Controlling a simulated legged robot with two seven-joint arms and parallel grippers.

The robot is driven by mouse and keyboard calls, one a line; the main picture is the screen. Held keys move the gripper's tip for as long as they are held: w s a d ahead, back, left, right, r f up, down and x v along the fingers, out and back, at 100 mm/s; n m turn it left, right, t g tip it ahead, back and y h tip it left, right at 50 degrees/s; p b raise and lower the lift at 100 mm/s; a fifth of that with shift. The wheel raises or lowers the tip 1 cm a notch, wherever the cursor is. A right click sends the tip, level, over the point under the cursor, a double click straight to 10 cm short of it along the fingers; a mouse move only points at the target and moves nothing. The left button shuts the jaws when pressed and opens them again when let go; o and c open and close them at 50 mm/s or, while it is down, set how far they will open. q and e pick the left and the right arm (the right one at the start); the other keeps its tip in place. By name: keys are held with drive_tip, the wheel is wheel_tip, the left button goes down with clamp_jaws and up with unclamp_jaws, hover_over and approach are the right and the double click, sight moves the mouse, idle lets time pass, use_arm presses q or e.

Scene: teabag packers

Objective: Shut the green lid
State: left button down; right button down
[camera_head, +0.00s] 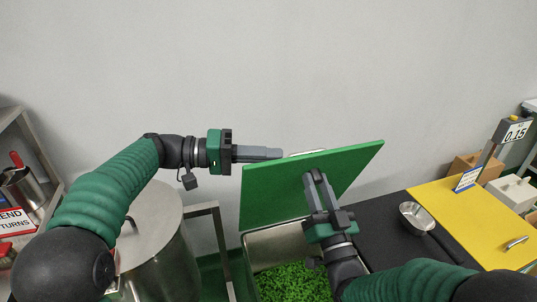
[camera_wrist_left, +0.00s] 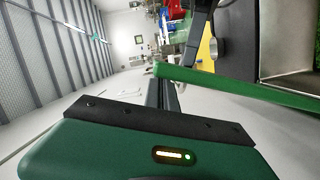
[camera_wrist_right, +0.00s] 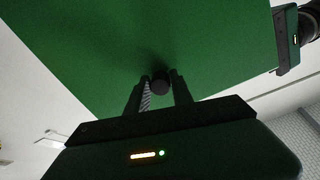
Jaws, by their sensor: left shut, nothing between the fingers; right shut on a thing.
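The green lid (camera_head: 272,192) stands tilted open above a metal bin (camera_head: 280,243) that holds green leafy bits (camera_head: 290,284). In the left wrist view the lid (camera_wrist_left: 235,87) shows edge-on. My left gripper (camera_head: 281,153) is shut and empty at the lid's upper left edge; whether it touches cannot be told. My right gripper (camera_head: 317,177) is in front of the lid's face. In the right wrist view its fingers (camera_wrist_right: 160,84) are shut on a dark round knob (camera_wrist_right: 161,82) on the lid (camera_wrist_right: 215,35).
A large round metal drum (camera_head: 160,235) stands left of the bin. A black surface (camera_head: 385,225) with a metal bowl (camera_head: 417,217) and a yellow mat (camera_head: 465,225) lie to the right. A scale display (camera_head: 514,131) stands at the far right. The wall is behind.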

drive_tip(key=shift+f, duration=0.25)
